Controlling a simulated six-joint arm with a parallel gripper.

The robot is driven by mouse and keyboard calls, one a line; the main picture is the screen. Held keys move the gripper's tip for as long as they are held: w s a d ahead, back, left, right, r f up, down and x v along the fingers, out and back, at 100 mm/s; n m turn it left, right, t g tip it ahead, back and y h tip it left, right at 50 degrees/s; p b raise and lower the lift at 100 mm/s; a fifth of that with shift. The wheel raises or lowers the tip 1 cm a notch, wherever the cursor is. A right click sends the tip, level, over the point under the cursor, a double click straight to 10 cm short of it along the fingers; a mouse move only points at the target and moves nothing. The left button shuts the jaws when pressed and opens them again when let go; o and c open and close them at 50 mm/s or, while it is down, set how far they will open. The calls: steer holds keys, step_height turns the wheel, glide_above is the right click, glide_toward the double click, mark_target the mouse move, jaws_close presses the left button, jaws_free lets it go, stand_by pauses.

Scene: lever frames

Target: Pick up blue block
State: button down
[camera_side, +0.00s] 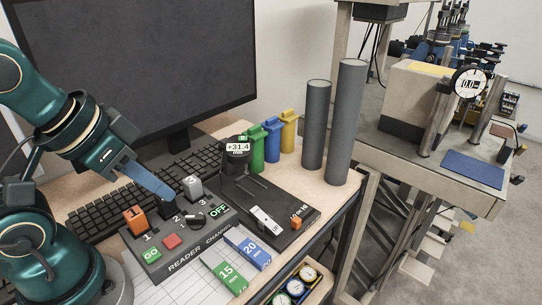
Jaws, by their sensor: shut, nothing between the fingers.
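The blue block (248,247), marked 20, lies flat at the front right of the reader box, beside the green block (226,273) marked 15 mm. My gripper (168,197) is shut and empty, at the middle of the reader box near the number 2. It is up and to the left of the blue block and apart from it. Whether its tip touches the lever there is hidden.
The grey reader box (190,238) has an orange lever (136,217), a grey lever (193,186) and a red button (172,241). A black gauge stand (270,195) with an orange block (297,221) stands behind the blue block. Two tall grey cylinders (343,120) stand at the right.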

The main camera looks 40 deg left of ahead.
steer(key=c, duration=0.8)
jaws_free()
steer(key=m+g, duration=0.4)
steer(key=m, duration=1.3)
glide_above(256, 253)
steer(key=w+a, duration=0.1)
step_height(256, 253, down, 7)
steer(key=shift+w+a+r, duration=0.1)
steer(key=shift+m+g, duration=0.4)
steer(key=shift+g, duration=0.4)
steer(key=f, duration=0.5)
steer(key=s+d+f, duration=0.1)
steer(key=f, duration=0.1)
steer(key=shift+s+d+f, duration=0.1)
steer(key=shift+f, duration=0.7)
